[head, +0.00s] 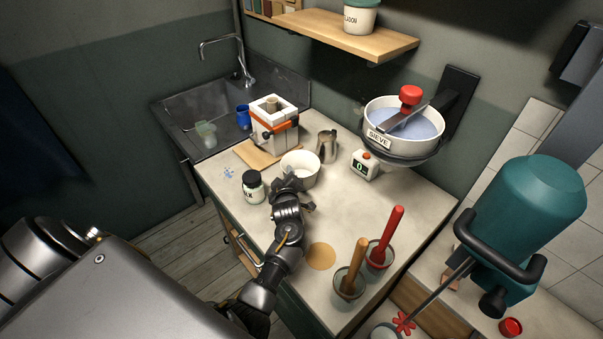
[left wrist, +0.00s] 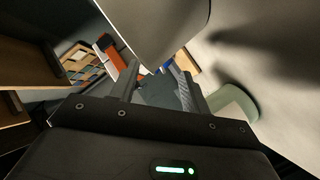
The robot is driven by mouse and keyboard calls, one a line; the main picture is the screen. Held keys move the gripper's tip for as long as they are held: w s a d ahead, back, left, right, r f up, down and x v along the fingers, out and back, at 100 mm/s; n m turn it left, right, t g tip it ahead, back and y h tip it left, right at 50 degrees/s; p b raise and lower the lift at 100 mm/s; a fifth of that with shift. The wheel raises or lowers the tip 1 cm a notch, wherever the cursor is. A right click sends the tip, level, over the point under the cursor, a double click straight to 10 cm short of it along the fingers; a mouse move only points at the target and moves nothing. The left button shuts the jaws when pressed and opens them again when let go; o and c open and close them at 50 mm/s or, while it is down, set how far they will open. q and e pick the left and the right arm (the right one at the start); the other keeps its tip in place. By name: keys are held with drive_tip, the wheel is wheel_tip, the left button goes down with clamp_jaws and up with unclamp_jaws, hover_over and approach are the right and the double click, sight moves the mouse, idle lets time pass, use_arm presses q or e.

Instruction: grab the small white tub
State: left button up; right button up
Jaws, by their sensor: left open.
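The small white tub (head: 302,166) stands upright on the worktop, in front of the strapped white mould. My left gripper (head: 288,184) is at its near side in the head view, and the arm hides part of the tub's lower front. In the left wrist view the two fingers (left wrist: 156,88) are apart with a gap between them. A large pale curved wall, which looks like the tub (left wrist: 165,25), fills the top of that view close to the fingers. I cannot tell whether they touch it. My right gripper is not in view.
A dark-lidded jar (head: 253,187) stands left of the gripper, a metal pitcher (head: 327,147) behind right and a small timer (head: 365,165) further right. The orange-strapped mould (head: 274,124) stands behind. Two handled pots (head: 349,283) stand at the front right.

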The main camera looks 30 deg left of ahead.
use_arm(q)
drive_tip(key=shift+a, duration=0.1)
drive_tip(key=shift+w, duration=0.2)
drive_tip(key=x, duration=0.1)
drive_tip(key=p+x, duration=0.2)
drive_tip(key=x, duration=0.1)
drive_tip(key=shift+w+a+r, duration=0.1)
drive_tip(key=shift+r, duration=0.25)
drive_tip(key=shift+w+a+f, duration=0.2)
drive_tip(key=shift+w+a, duration=0.05)
drive_tip(key=shift+w, duration=0.05)
drive_tip(key=shift+c, duration=0.4)
clamp_jaws()
